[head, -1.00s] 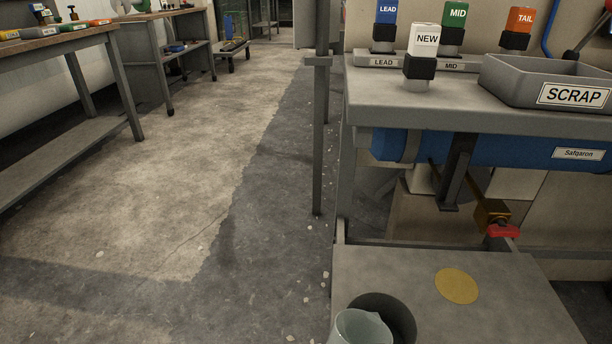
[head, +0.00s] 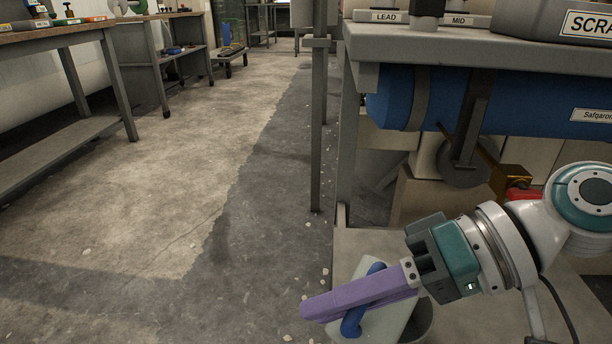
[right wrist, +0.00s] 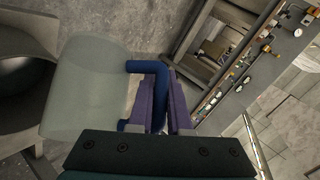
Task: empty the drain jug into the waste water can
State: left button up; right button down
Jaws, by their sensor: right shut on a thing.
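The drain jug (head: 391,322) is a pale translucent vessel with a blue handle (head: 352,318), low in the head view. My right gripper (head: 322,307) has purple fingers shut on that handle. The jug looks tilted. In the right wrist view the jug (right wrist: 85,90) lies sideways, its far end beside a grey round vessel (right wrist: 22,30) with a dark opening, probably the waste water can. A grey curved rim (head: 424,322) shows beside the jug in the head view. I cannot see any liquid or whether any flows. My left gripper is out of view.
A blue tank (head: 500,105) hangs under the grey bench (head: 470,42), with a brass valve (head: 512,180) and red handle (head: 521,193) below. A grey post (head: 318,130) stands left of it. Open floor (head: 150,180) lies to the left.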

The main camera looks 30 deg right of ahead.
aim_at(382, 264)
jog(key=shift+w+d+f+m+y+b, duration=0.15)
jog(key=shift+d+m+y+b, duration=0.3)
jog(key=shift+b, duration=0.6)
jog(key=shift+w+d+r+m+y+b, duration=0.15)
jog(key=shift+w+d+y+b, duration=0.15)
jog(key=shift+y+b, duration=0.55)
jog(key=shift+w+d+r+m+y+b, duration=0.35)
jog(key=shift+d+r+m+y+b, duration=0.25)
jog(key=shift+d+b, duration=0.3)
jog(key=shift+a+r, duration=0.1)
jog(key=shift+r, duration=0.15)
jog(key=shift+s, duration=0.1)
jog(key=shift+w+d+r, duration=0.1)
jog(key=shift+w+d, duration=0.1)
jog(key=shift+d, duration=0.05)
